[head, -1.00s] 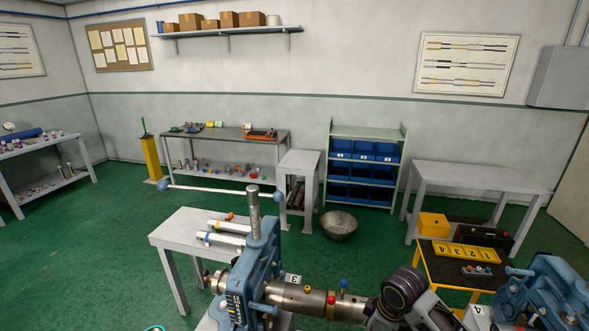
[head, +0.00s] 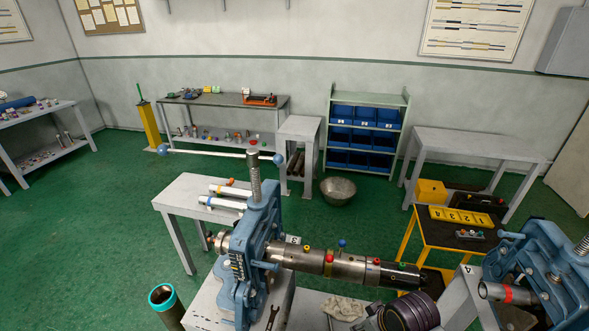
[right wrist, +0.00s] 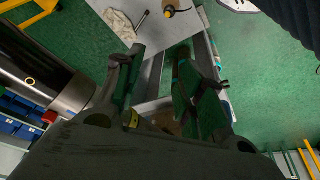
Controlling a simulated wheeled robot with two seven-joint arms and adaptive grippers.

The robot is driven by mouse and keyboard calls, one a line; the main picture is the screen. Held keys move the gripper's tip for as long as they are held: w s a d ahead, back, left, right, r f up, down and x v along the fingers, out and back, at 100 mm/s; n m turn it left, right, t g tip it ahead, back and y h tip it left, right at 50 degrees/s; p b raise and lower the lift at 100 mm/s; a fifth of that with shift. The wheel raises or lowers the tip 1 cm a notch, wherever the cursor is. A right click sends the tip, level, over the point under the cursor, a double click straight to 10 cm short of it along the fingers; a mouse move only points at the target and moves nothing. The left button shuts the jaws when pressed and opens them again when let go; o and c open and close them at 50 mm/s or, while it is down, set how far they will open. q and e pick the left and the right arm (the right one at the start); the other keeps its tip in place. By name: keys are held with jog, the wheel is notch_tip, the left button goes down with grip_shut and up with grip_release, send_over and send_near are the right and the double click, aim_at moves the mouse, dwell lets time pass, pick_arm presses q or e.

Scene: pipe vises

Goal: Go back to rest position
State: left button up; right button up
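My right gripper (right wrist: 160,60) is in the right wrist view, with its two fingers apart and nothing between them. In the head view only a dark rounded part of my right arm shows at the bottom edge; the fingers are out of sight there. A dark steel pipe assembly (head: 345,267) lies level in the blue vise (head: 258,250), its black end pointing right, clear of my gripper. Part of a steel cylinder (right wrist: 75,97) shows at the left of the right wrist view. My left gripper is not in view.
A second blue vise (head: 560,270) stands at the right edge. A yellow-framed cart (head: 430,236) with a numbered yellow block is behind it. A cloth (head: 343,308) and a wrench lie on grey surfaces below the pipe. An upright dark tube (head: 166,303) stands left of the vise. Green floor is open at left.

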jog(key=shift+s+d+m+h, duration=0.6)
jog(key=shift+s+d+m, duration=1.1)
jog(key=shift+s, duration=0.7)
notch_tip(320, 180, down, 35)
jog(key=s+g+b, duration=0.1)
jog(key=s+b, duration=0.1)
jog(key=s, duration=0.1)
jog(key=s+d+f+b, duration=0.1)
jog(key=s+d+f, duration=0.1)
jog(key=s+f, duration=0.9)
jog(key=s+d+f+g+b, duration=0.1)
jog(key=s+d+f, duration=0.1)
jog(key=s+f, duration=0.9)
jog(key=shift+a, duration=0.1)
